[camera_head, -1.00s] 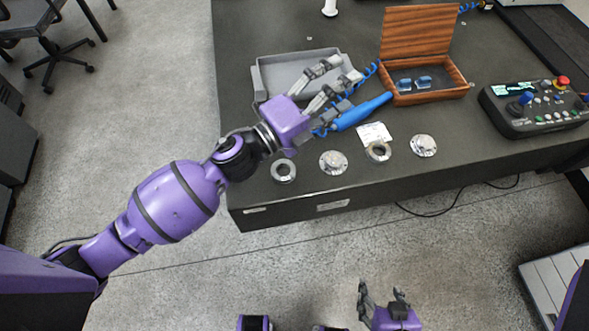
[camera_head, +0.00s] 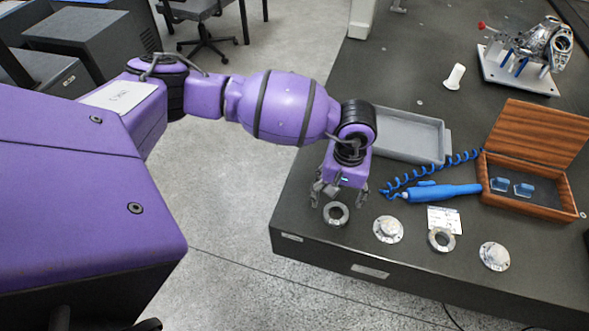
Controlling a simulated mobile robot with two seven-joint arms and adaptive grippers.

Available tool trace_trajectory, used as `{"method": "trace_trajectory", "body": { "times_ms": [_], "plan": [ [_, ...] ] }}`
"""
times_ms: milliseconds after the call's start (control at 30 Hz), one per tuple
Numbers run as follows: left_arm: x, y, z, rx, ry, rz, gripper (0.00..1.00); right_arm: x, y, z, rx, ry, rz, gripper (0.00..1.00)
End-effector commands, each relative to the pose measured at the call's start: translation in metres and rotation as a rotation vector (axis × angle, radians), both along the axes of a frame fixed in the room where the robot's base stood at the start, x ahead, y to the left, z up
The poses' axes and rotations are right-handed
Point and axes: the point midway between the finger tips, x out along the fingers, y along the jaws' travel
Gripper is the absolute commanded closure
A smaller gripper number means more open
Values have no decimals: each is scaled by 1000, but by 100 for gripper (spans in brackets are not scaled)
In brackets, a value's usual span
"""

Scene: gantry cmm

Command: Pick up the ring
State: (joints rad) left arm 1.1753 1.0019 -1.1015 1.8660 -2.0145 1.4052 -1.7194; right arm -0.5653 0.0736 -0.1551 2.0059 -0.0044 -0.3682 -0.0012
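A grey metal ring (camera_head: 329,220) lies flat near the front left edge of the dark table. A second, similar ring (camera_head: 434,246) lies further right, partly over a white label card. My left gripper (camera_head: 339,198) points down just above and behind the left ring, with its fingers spread apart and nothing seen between them. The fingers hide little of that ring; whether they touch it I cannot tell. My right gripper is not in view.
Two flanged metal discs (camera_head: 388,230) (camera_head: 495,256) lie in the same row. Behind are a grey tray (camera_head: 447,148), a blue tool (camera_head: 445,192) with a coiled cord, and an open wooden box (camera_head: 575,211) holding blue pieces. The table's front edge is close.

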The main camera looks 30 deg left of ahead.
Motion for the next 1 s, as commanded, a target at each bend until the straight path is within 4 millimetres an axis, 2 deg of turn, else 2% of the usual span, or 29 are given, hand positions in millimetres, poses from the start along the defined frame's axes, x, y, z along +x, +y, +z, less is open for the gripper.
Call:
{"method": "trace_trajectory", "body": {
  "times_ms": [500, 767, 1000],
  "plan": [
    [-1, -8, -66, -4, 4, 3, 30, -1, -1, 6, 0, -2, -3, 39],
    [-1, -8, -69, -4, 3, 3, 30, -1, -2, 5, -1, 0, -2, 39],
    [0, -8, -69, -5, 2, 3, 59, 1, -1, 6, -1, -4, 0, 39]
  ]
}}
